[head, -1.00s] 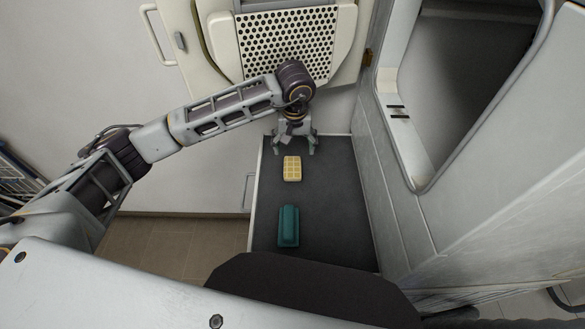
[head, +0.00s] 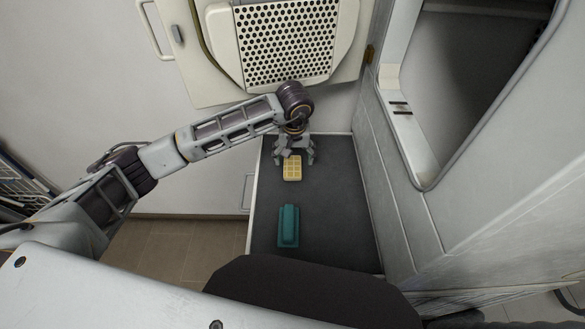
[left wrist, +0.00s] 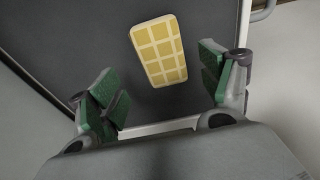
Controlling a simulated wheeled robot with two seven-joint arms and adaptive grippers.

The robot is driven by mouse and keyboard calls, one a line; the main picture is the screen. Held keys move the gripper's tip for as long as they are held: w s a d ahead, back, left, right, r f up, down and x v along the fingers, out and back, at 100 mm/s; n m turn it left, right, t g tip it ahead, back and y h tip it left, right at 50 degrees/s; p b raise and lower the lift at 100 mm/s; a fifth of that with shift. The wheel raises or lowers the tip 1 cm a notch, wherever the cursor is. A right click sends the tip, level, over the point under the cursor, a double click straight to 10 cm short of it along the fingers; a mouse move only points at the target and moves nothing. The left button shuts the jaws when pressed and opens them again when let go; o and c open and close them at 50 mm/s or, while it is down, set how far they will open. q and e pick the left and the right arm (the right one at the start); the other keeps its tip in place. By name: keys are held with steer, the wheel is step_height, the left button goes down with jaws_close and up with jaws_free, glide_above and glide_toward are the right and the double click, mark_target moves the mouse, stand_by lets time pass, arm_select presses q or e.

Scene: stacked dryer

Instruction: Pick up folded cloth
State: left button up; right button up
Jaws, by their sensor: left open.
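A folded yellow cloth with a pale check pattern (head: 292,172) lies flat on the dark shelf (head: 335,215). My left gripper (head: 293,160) is open above the far end of the yellow cloth, pointing down. In the left wrist view, the yellow cloth (left wrist: 158,52) shows ahead of and between the two green-padded fingers (left wrist: 163,92), touching neither. The teal cloth is out of that view. My right gripper is not in view.
A cream door with a perforated panel (head: 285,45) stands open beyond the shelf. The grey dryer front with its opening (head: 470,85) rises close on the right. A wire rack (head: 15,180) is at the far left. The shelf around the cloths is bare.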

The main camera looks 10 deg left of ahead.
mark_target(292, 165)
arm_select(q)
steer(key=shift+a+f+b, duration=0.2)
steer(key=shift+f+b, duration=0.2)
steer(key=shift+f, duration=1.4)
steer(key=shift+w+f+b, duration=0.15)
steer(key=shift+f+b, duration=0.15)
steer(key=shift+f, duration=0.55)
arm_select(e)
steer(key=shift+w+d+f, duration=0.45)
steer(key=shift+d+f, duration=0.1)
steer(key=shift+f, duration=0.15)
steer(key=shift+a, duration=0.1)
arm_select(q)
steer(key=c, duration=1.1)
steer(key=shift+o, duration=0.2)
steer(key=shift+r, duration=0.1)
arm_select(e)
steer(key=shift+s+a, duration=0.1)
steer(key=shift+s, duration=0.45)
arm_select(q)
steer(key=shift+r, duration=0.1)
